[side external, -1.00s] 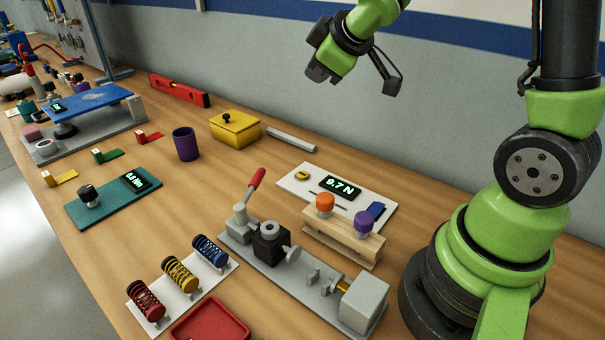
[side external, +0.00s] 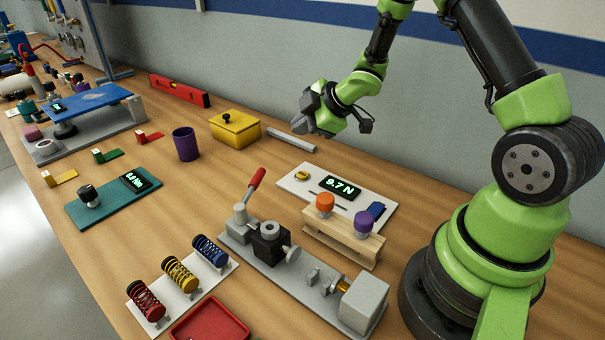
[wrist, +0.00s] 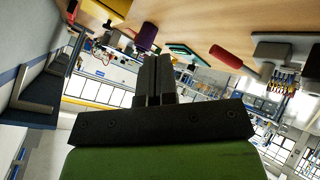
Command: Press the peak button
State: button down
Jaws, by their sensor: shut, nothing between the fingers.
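A white panel (side external: 288,184) lies flat on the bench, with a display (side external: 341,187) reading 9.7 N. A small yellow, button-like part (side external: 302,175) is at its left end, and a blue part (side external: 376,210) is at its right end. Which one is the peak button I cannot read. My gripper (side external: 310,113) is in the air above and behind the panel, clear of it and pointing left. Its dark fingers (wrist: 153,80) are together and empty in the wrist view. I cannot make out the panel in the wrist view.
A wooden block (side external: 340,241) with orange (side external: 325,202) and purple (side external: 364,220) knobs stands just in front of the panel. A clamp fixture with a red lever (side external: 256,179) is nearby. A grey bar (side external: 291,140), yellow box (side external: 235,129) and purple cup (side external: 185,144) stand behind and left.

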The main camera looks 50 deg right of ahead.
aim_at(302, 176)
jog(key=shift+f, duration=4.4)
jog(key=shift+f, duration=0.4)
jog(key=shift+f, duration=0.4)
jog(key=shift+r, duration=0.85)
jog(key=shift+r, duration=0.1)
jog(key=shift+r, duration=2.4)
